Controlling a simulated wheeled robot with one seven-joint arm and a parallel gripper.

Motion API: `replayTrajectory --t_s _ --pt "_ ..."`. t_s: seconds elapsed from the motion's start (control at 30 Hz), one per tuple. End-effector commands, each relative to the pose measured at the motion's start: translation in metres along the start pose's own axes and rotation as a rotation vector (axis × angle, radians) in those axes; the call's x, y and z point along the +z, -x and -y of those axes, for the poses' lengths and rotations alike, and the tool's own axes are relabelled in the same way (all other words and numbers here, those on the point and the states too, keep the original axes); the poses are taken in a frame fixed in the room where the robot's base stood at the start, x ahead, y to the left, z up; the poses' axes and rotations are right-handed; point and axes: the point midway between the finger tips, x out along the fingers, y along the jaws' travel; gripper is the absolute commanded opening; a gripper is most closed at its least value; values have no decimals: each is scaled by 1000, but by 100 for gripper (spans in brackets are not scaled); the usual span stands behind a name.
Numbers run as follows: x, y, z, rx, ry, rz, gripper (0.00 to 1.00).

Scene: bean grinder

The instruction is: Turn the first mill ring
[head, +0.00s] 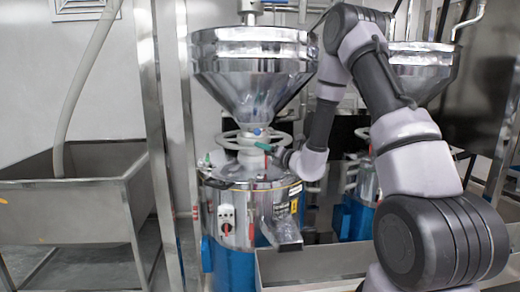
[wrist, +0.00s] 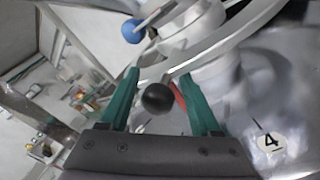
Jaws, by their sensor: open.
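The first mill's ring (head: 226,142) is a pale grey handwheel below the steel hopper, around the mill's neck. In the wrist view the ring (wrist: 232,38) curves across the upper right, with a blue ball knob (wrist: 131,31) on a rod at upper left. My gripper (head: 265,146) is at the ring's right front side in the head view. In the wrist view my gripper (wrist: 160,100) is open, with green fingers on either side of a black ball knob (wrist: 158,97). I cannot tell if either finger touches it. A red part shows behind the right finger.
The steel hopper (head: 252,75) stands above the ring. The mill body (head: 224,200) below has a spout (head: 282,234) at its front. A second mill's hopper (head: 425,70) is at the right, behind my arm. A steel bin (head: 70,210) stands at the left.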

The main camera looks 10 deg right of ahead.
Motion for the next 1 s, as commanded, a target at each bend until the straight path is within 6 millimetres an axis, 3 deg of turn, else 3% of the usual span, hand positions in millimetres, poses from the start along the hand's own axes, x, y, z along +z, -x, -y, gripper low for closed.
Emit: replayTrajectory --t_s 0.1,0.3,0.7,0.73,0.9,1.0 --pt "1 26 1 -3 -1 1 64" --pt "1 58 0 0 -1 2 64" --pt "1 70 -1 2 0 2 64" --pt "1 70 -1 2 0 2 60" --pt "3 71 3 10 72 0 0" --pt "7 75 11 30 225 -4 0"
